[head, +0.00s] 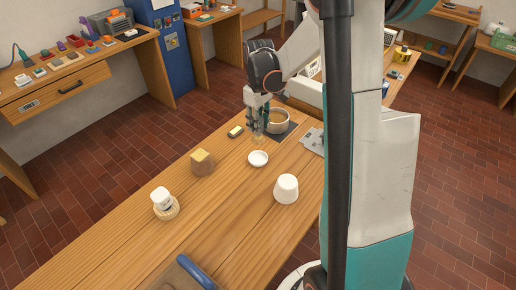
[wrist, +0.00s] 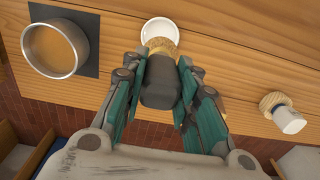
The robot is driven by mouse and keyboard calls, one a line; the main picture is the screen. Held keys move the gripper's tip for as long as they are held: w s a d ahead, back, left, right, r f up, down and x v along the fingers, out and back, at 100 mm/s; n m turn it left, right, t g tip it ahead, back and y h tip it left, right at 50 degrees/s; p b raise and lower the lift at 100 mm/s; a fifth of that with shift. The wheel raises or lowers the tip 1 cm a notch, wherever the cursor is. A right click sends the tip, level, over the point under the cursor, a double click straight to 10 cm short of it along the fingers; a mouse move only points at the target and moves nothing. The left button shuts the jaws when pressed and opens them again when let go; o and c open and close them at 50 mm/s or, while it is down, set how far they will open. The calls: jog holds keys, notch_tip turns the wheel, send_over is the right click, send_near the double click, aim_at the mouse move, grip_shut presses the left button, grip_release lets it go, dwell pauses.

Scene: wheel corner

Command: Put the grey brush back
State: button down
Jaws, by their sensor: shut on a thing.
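The grey brush (wrist: 158,82) is between the two fingers of my gripper (wrist: 158,95) in the wrist view. It has a dark grey round body and a tan end that points toward a small white dish (wrist: 159,28). My gripper is shut on it. In the head view my gripper (head: 257,122) points down over the wooden bench, just behind the white dish (head: 258,158). There the brush is mostly hidden by the fingers. I cannot tell whether its tan end touches the bench or dish.
A metal pot (head: 279,121) on a dark mat stands close beside my gripper. A yellow-topped block (head: 202,161), a small yellow-and-dark piece (head: 236,132), an upturned white cup (head: 286,189) and a white-topped thing with a tan base (head: 163,201) stand on the bench. Bare wood lies between them.

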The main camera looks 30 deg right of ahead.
notch_tip(320, 180, down, 10)
jog(key=b, duration=0.2)
jog(key=shift+f+b, duration=0.2)
jog(key=shift+b, duration=0.15)
jog(key=shift+f, duration=0.2)
jog(key=c, duration=1.2)
grip_release()
jog(key=shift+r, duration=0.1)
jog(key=shift+c, duration=0.2)
notch_tip(320, 180, up, 12)
jog(key=p, duration=0.3)
jog(key=shift+r+p, duration=0.15)
jog(key=shift+p, duration=0.15)
